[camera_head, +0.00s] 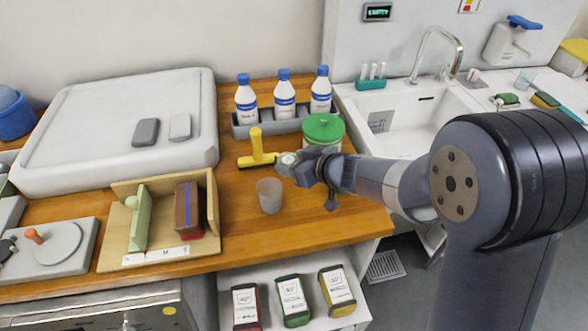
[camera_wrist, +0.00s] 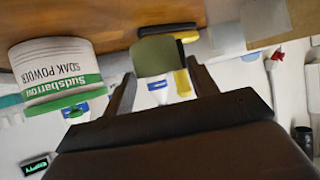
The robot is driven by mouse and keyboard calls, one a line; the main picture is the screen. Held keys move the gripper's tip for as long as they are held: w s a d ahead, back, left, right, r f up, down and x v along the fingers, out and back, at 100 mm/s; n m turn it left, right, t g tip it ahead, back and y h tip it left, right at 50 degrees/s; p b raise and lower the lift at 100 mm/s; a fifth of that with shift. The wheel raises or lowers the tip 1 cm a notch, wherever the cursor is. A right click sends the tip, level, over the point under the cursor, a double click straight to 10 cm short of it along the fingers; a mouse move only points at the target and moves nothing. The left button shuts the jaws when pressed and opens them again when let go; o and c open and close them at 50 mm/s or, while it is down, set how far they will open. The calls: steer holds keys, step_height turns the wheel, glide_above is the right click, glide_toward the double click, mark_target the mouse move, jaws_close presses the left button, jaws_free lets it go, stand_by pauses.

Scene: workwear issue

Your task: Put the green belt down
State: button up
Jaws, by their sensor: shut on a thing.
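My gripper (camera_head: 290,165) is held out over the wooden counter, and its fingers also show in the wrist view (camera_wrist: 163,85). It is shut on the green belt (camera_wrist: 155,54), which shows as a short olive-green roll between the fingertips. In the head view the roll is small and partly hidden by the fingers, so its exact height above the counter is hard to tell.
A soak powder tub (camera_head: 322,127) with a green lid stands right behind my gripper. A yellow tool (camera_head: 257,150) is just left, and a translucent cup (camera_head: 270,196) stands in front. A wooden holder (camera_head: 112,258) is further left. Bare counter (camera_head: 325,222) lies front right.

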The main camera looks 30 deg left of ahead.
step_height(320, 180, down, 4)
steer(key=shift+f, duration=0.1)
steer(key=shift+f+b, duration=0.2)
steer(key=shift+b, duration=0.15)
steer(key=o, duration=0.7)
steer(key=shift+o, duration=0.2)
steer(key=shift+r+p, duration=0.15)
steer(key=shift+p, duration=0.15)
